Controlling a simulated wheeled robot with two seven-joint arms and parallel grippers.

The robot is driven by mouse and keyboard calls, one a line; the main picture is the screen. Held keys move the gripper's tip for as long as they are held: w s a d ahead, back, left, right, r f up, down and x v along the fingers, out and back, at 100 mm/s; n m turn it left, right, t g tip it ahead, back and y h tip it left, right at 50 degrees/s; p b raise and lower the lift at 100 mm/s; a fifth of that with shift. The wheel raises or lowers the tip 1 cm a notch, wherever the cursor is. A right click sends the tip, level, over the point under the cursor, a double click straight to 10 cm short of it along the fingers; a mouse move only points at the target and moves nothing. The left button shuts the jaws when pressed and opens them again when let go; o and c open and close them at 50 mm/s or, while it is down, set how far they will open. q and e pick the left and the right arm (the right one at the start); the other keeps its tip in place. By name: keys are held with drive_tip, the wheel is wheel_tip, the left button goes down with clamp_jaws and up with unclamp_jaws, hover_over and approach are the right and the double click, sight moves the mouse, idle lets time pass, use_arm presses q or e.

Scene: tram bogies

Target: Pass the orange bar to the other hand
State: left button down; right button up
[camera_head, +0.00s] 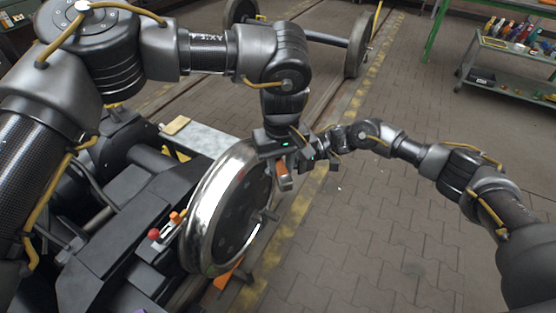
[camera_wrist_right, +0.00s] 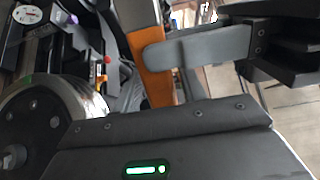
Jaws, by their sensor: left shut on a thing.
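The orange bar (camera_head: 282,182) hangs below my left gripper (camera_head: 284,168), beside the rim of the shiny wheel. My left gripper is shut on the bar and points down, and its fingers hide the bar's upper part. My right gripper (camera_head: 327,153) is just to the right of it, turned toward the bar, with its dark fingers apart. The head view shows no contact between the right gripper and the bar. In the right wrist view the orange bar (camera_wrist_right: 156,82) stands nearly upright behind a grey finger, and part of it is hidden.
A large shiny wheel (camera_head: 232,205) on the dark bogie stands close to the left gripper. A red knob (camera_head: 154,233) sits on the bogie. A wheelset (camera_head: 357,45) stands at the back. A green shelf (camera_head: 505,65) with tools is at the far right. The paved floor between is clear.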

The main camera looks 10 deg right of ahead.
drive_tip(key=c, duration=0.7)
use_arm(q)
drive_tip(key=c, duration=1.1)
unclamp_jaws()
use_arm(e)
drive_tip(key=shift+c, duration=0.6)
use_arm(q)
drive_tip(key=shift+o, duration=0.2)
